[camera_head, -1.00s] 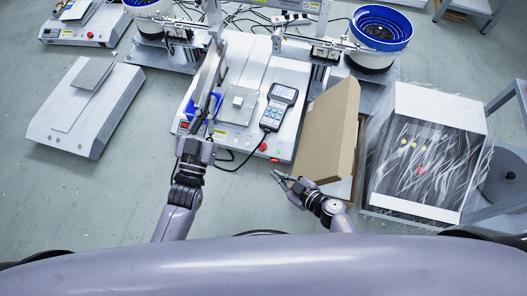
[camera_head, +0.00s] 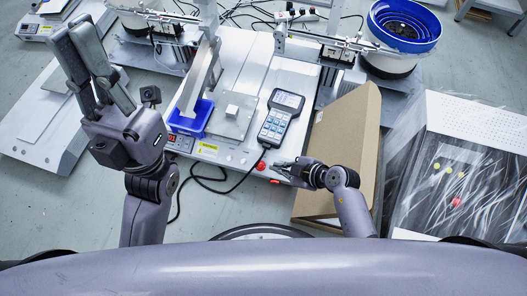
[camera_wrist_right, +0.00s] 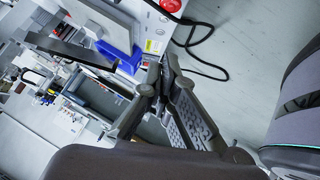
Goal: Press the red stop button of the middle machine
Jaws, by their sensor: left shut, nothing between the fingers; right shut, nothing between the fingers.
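The middle machine (camera_head: 228,155) is a white unit with a sloped front. Its round red stop button (camera_head: 261,165) sits at the front right edge. My right gripper (camera_head: 277,168) is shut and empty, its fingertips just right of the button in the head view; I cannot tell whether they touch it. In the right wrist view the red button (camera_wrist_right: 170,4) is at the top edge, with a visible gap from the shut fingertips (camera_wrist_right: 158,68). My left gripper (camera_head: 73,32) is shut and empty, raised over the left machine, close to the camera.
A handheld controller (camera_head: 280,115) lies on the middle machine, its black cable looping past the button. A blue tray (camera_head: 190,120) stands left of it. A film-wrapped machine (camera_head: 440,185) stands further right.

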